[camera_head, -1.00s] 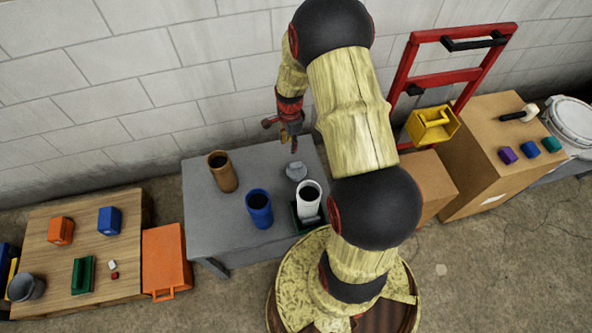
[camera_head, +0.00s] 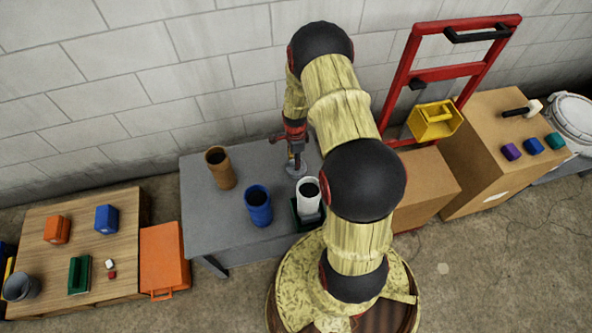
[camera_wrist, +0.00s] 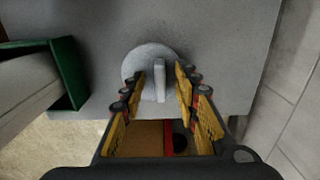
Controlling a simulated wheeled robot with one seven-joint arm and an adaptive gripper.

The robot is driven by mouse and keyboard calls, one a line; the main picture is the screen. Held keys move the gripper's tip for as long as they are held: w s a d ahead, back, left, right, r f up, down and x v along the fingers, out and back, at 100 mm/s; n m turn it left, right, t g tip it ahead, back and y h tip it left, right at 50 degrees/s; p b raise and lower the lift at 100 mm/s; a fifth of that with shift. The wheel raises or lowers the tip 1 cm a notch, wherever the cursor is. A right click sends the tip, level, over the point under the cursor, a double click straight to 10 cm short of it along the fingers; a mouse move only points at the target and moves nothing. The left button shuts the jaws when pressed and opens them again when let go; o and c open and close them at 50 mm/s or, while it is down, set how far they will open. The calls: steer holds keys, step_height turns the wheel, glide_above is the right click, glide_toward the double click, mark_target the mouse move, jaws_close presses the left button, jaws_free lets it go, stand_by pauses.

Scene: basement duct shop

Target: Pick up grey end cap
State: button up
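The grey end cap (camera_head: 296,170) is a round disc with a raised bar handle, lying on the grey table (camera_head: 205,225) near its back right. In the wrist view the end cap (camera_wrist: 150,62) shows its upright bar between my fingertips. My gripper (camera_head: 296,157) is above the cap, pointing down. In the wrist view my gripper (camera_wrist: 160,82) is open, with one finger on each side of the bar. Gaps show between the fingers and the bar. How far the fingertips are above the disc is hard to tell.
A white pipe (camera_head: 308,195) in a green holder (camera_head: 298,222) stands close in front of the cap. A blue pipe (camera_head: 258,206) and a tan pipe (camera_head: 221,168) stand to the left. The block wall (camera_head: 200,100) is close behind the table.

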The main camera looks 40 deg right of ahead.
steer(key=shift+f, duration=0.1)
steer(key=shift+c, duration=1.3)
jaws_close()
